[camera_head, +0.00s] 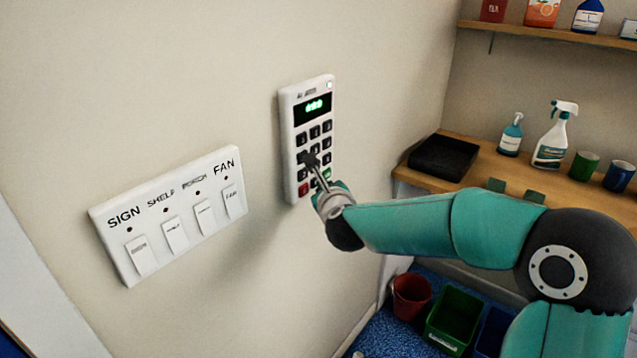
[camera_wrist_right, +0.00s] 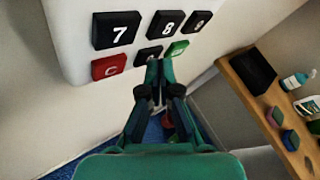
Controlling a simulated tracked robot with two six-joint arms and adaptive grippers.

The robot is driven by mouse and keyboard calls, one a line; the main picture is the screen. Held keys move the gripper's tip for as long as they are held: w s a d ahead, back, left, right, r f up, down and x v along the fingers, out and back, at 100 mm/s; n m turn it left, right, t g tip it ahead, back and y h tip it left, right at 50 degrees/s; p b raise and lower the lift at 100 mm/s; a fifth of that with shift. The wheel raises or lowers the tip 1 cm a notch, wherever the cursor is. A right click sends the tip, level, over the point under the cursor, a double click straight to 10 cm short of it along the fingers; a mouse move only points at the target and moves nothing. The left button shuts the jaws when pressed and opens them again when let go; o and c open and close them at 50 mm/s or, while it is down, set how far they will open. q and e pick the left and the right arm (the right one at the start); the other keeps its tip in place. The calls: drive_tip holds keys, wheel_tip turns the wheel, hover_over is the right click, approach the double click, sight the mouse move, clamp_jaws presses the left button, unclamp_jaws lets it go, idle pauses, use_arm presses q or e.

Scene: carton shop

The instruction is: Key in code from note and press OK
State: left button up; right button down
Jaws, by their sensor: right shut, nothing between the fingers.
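The white keypad (camera_head: 285,130) is fixed upright on the wall. Its display (camera_head: 314,107) shows lit green digits, too small to read surely. My right gripper (camera_head: 311,160) is shut and empty, its tips in front of the lower keys; the head view does not settle whether they touch. In the right wrist view the shut tips (camera_wrist_right: 160,66) overlap the space between the black key below 8 (camera_wrist_right: 147,56) and the green key (camera_wrist_right: 178,50). The 7 key (camera_wrist_right: 117,31), 8 key (camera_wrist_right: 167,24) and red C key (camera_wrist_right: 108,67) show clearly. No note and no left gripper are in view.
A white switch panel (camera_head: 118,211) labelled SIGN, SHELF and FAN, among others, is on the wall left of the keypad. A wooden counter (camera_head: 478,184) at right holds a black tray (camera_head: 443,155), bottles and mugs. Bins (camera_head: 411,296) stand on the floor below.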

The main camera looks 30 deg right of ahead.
drive_tip(key=shift+w, duration=0.1)
idle(0.5)
drive_tip(key=shift+s+d+b, duration=0.25)
drive_tip(key=shift+s+b, duration=0.25)
drive_tip(key=shift+s, duration=0.2)
drive_tip(key=shift+s+d+b, duration=0.3)
drive_tip(key=shift+s+b, duration=0.1)
drive_tip(key=shift+s, duration=0.4)
drive_tip(key=shift+s+d+b, duration=0.35)
drive_tip(key=shift+s+b, duration=0.05)
drive_tip(key=shift+s, duration=0.35)
drive_tip(key=shift+s+d+b, duration=0.3)
drive_tip(key=shift+s+b, duration=0.1)
drive_tip(key=shift+s, duration=0.4)
